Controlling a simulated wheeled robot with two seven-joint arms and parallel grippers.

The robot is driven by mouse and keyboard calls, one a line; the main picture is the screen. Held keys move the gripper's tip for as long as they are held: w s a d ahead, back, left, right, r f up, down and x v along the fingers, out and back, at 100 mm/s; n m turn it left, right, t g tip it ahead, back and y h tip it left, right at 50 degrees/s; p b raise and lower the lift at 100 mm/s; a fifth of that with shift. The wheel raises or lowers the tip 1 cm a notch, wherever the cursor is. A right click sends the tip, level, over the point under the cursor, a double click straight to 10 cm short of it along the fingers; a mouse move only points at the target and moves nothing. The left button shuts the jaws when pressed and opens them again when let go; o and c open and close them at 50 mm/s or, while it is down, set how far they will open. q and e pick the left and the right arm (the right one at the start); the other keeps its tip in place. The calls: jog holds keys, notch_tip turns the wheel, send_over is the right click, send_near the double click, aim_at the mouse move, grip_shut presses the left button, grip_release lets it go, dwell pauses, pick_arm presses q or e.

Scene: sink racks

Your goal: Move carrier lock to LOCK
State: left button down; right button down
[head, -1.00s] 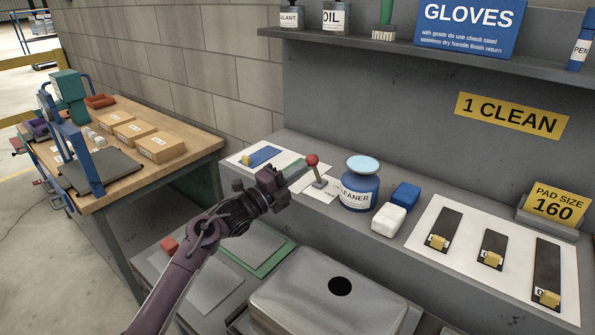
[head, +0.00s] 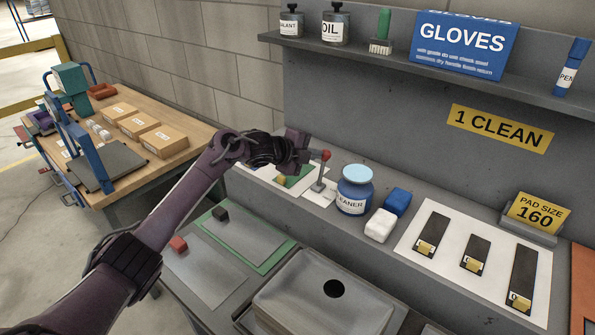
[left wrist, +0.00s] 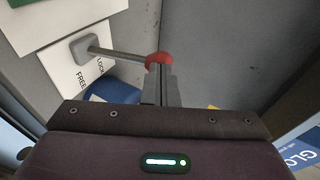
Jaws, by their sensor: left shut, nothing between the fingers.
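The carrier lock is a thin grey lever with a red knob (head: 326,155), standing on a white label plate (head: 312,197) on the ledge. It leans a little to the right in the head view. In the left wrist view the red knob (left wrist: 158,58) is at the fingertips and the rod runs left to a grey base (left wrist: 86,48). The plate (left wrist: 78,70) there reads LOCK and FREE; which word the lever points at I cannot tell. My left gripper (head: 310,152) is shut and empty, just left of the knob. It also shows in the wrist view (left wrist: 160,85); contact is unclear.
A blue cleaner jar (head: 354,190) stands right of the lever, with blue (head: 397,201) and white (head: 381,225) blocks beyond. A grey wall rises behind, with a shelf (head: 400,58) above.

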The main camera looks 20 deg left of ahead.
pick_arm(q)
jog(key=shift+w+d+g+b, duration=0.15)
jog(key=shift+w+d+b, duration=0.05)
jog(key=shift+w, duration=0.3)
jog(key=shift+w+d+g+b, duration=0.15)
jog(key=shift+w+d, duration=0.05)
jog(key=shift+w, duration=0.25)
